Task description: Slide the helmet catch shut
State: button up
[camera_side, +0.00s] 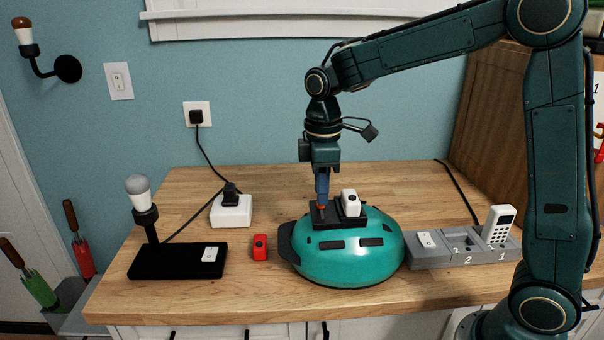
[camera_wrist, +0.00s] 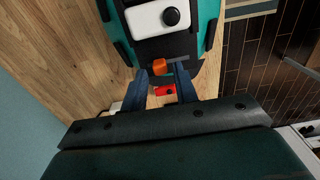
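The teal helmet (camera_side: 345,262) sits on the wooden worktop, dome up. A black mount (camera_side: 325,219) on its top carries a white block (camera_side: 350,202) with a dark round spot, also seen in the wrist view (camera_wrist: 158,18). The small orange catch (camera_wrist: 159,66) is on the mount beside the white block. My gripper (camera_side: 322,203) points straight down at the mount. In the wrist view its two blue fingers (camera_wrist: 161,72) are apart, with the catch between their tips and slim gaps showing. I cannot tell whether either finger touches it.
A red block (camera_side: 260,247) stands left of the helmet. A black lamp base (camera_side: 178,261) and white plug box (camera_side: 231,211) are further left. A grey numbered holder (camera_side: 430,256) with a white handset (camera_side: 498,226) is close on the right.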

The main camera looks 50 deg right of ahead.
jog(key=shift+r, duration=2.4)
jog(key=shift+s+r, duration=0.2)
jog(key=shift+s, duration=0.15)
jog(key=s+d+m+t, duration=0.1)
jog(key=s+m+t, duration=0.4)
jog(key=s, duration=1.6)
jog(key=shift+s+m+t, duration=0.15)
jog(key=shift+m+t, duration=0.15)
jog(key=shift+m, duration=1.7)
jog(key=shift+r, duration=0.2)
